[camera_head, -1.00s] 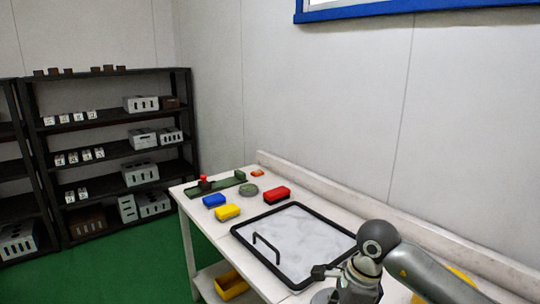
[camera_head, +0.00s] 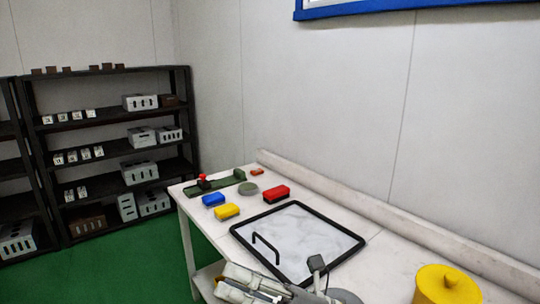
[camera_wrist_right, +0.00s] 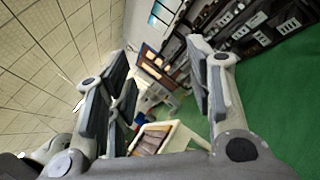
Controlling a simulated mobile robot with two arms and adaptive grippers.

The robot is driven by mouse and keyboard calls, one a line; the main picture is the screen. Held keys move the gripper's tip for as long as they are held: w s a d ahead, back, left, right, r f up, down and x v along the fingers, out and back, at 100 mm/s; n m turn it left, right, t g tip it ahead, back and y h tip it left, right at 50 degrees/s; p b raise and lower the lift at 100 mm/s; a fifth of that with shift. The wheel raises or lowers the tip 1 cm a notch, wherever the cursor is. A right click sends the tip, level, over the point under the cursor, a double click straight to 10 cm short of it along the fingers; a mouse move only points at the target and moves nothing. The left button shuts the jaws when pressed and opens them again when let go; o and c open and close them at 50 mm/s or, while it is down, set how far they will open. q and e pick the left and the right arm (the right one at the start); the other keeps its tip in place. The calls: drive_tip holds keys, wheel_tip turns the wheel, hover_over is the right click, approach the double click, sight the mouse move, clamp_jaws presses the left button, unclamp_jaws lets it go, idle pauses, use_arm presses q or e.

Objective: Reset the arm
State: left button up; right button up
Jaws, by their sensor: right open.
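My right gripper (camera_head: 238,284) shows at the bottom of the head view, low beside the front edge of the white table (camera_head: 385,262). Its fingers point to the left, and part of it is cut off by the picture's edge. In the right wrist view the gripper (camera_wrist_right: 163,75) is open, its two fingers spread wide with nothing held between them. Beyond the fingers I see the green floor and the dark shelves. My left gripper is not in view.
A yellow lidded pot (camera_head: 445,286) stands at the right. Dark shelves (camera_head: 118,148) stand at the left.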

drive_tip(key=w+d+m+t+h, duration=0.6)
drive_tip(key=d+m+t+h, duration=0.7)
drive_tip(key=m, duration=0.8)
drive_tip(key=s+d+f+m+g+h, duration=0.1)
drive_tip(key=d+f+m+h, duration=0.3)
drive_tip(key=f, duration=0.3)
drive_tip(key=s+d+f+m+g+h, duration=0.2)
drive_tip(key=d+f+m, duration=0.2)
drive_tip(key=f+m, duration=0.2)
drive_tip(key=s+d+f+m+g+h, duration=0.1)
drive_tip(key=d+f+m+h, duration=0.3)
drive_tip(key=f, duration=0.3)
drive_tip(key=s+f+m+g+y, duration=0.1)
drive_tip(key=s+f+m+g, duration=0.2)
drive_tip(key=s+f+g, duration=0.5)
drive_tip(key=s+f+m+g+y, duration=0.1)
drive_tip(key=s+f+m+g, duration=0.3)
drive_tip(key=s, duration=0.9)
wheel_tip(320, 180, down, 27)
drive_tip(key=n, duration=0.2)
drive_tip(key=s+d+f, duration=0.1)
drive_tip(key=s+f, duration=0.7)
drive_tip(key=s, duration=0.1)
drive_tip(key=s+d+f+g, duration=0.1)
drive_tip(key=s+d+f, duration=0.1)
drive_tip(key=s+f, duration=0.6)
drive_tip(key=shift+s+d+f, duration=0.3)
drive_tip(key=shift+s+f, duration=0.1)
drive_tip(key=shift+s, duration=0.15)
